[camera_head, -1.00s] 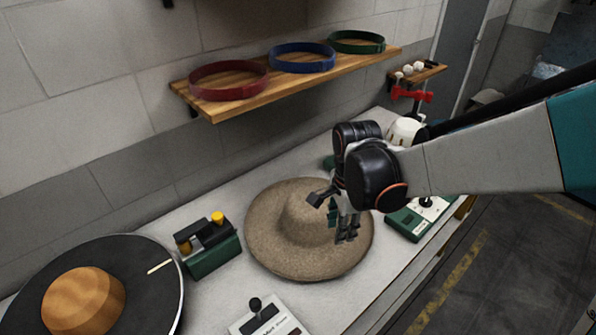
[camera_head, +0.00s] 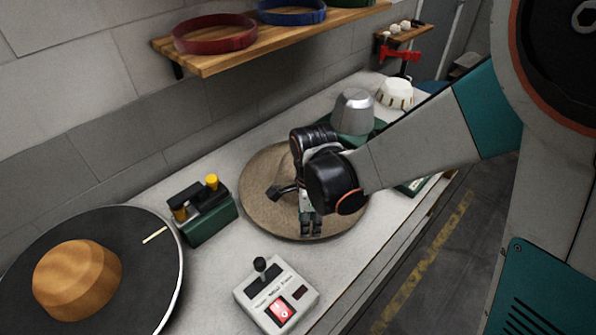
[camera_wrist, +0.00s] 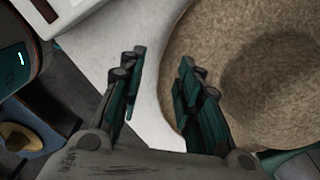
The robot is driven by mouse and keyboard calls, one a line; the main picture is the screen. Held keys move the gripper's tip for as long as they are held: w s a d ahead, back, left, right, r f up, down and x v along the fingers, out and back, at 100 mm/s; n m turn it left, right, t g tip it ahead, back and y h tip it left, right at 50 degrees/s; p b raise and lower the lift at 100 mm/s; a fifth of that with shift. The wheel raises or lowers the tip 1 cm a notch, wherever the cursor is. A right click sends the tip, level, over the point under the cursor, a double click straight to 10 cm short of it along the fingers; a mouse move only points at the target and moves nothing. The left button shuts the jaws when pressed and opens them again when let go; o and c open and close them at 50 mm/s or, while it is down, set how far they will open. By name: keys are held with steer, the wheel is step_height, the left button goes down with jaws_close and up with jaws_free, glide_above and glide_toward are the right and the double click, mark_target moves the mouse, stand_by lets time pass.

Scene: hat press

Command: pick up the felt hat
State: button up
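The tan felt hat (camera_head: 256,205) lies brim-down on the grey bench. My arm and gripper hide its crown in the head view. My gripper (camera_head: 293,210) is over the hat, its fingers pointing down toward the near part of the brim. In the wrist view my gripper (camera_wrist: 160,85) is open and empty. There the brim of the felt hat (camera_wrist: 200,40) fills the right side. The right finger overlaps the brim's edge and the left finger is over bare bench outside it. I cannot tell the height of the fingertips above the brim.
A white control box (camera_head: 275,297) stands near the hat's front. A green box with yellow knobs (camera_head: 208,215) is to its left, beside a black disc (camera_head: 140,275) bearing a wooden block (camera_head: 75,280). A metal form (camera_head: 352,112) stands behind. A shelf (camera_head: 240,58) with bands hangs above.

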steer(key=shift+w+f+b, duration=0.2)
steer(key=shift+f+b, duration=0.8)
steer(key=shift+f, duration=0.7)
steer(key=shift+w+f+b, duration=0.2)
steer(key=shift+f+b, duration=0.75)
steer(key=shift+f, duration=0.7)
jaws_close()
